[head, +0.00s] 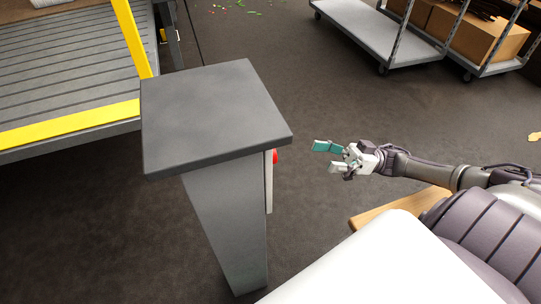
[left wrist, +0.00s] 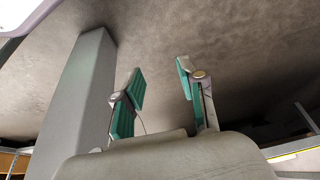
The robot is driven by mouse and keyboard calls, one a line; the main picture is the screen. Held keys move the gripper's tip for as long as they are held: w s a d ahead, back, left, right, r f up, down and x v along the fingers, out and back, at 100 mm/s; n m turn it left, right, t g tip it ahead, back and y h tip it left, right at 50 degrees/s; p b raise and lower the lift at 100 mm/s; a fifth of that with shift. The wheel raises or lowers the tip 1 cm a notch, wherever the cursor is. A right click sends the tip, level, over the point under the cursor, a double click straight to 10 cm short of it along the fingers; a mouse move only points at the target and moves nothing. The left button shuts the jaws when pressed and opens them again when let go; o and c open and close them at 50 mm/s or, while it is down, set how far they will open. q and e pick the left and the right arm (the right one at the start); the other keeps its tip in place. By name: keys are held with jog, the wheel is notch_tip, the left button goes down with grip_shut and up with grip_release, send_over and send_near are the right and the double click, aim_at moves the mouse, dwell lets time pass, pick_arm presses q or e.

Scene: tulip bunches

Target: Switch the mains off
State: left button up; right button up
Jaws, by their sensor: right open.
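A grey pedestal (head: 215,115) with a flat dark top stands left of centre in the head view. A pale plate (head: 269,185) is on its right side, seen edge-on, and a small red part (head: 275,156), which looks like the mains switch, sticks out from it. The switch's face and setting are hidden. My right gripper (head: 325,157) is open and empty, to the right of the red part, pointing at it with a gap between. My left gripper (left wrist: 158,86) shows only in the left wrist view, its fingers apart and empty, beside a grey column (left wrist: 80,95).
A slatted platform (head: 65,75) with yellow edging and a yellow post (head: 131,35) is at the left. A flat cart (head: 385,40) and a rack with cardboard boxes (head: 485,35) stand at the back right. The dark floor between is mostly clear, with green scraps far back.

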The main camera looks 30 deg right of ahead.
pick_arm(q)
jog(key=shift+v, duration=1.1)
pick_arm(e)
jog(key=x, duration=1.3)
jog(key=shift+g, duration=0.3)
pick_arm(q)
jog(key=shift+s+a, duration=0.1)
jog(key=shift+s, duration=0.05)
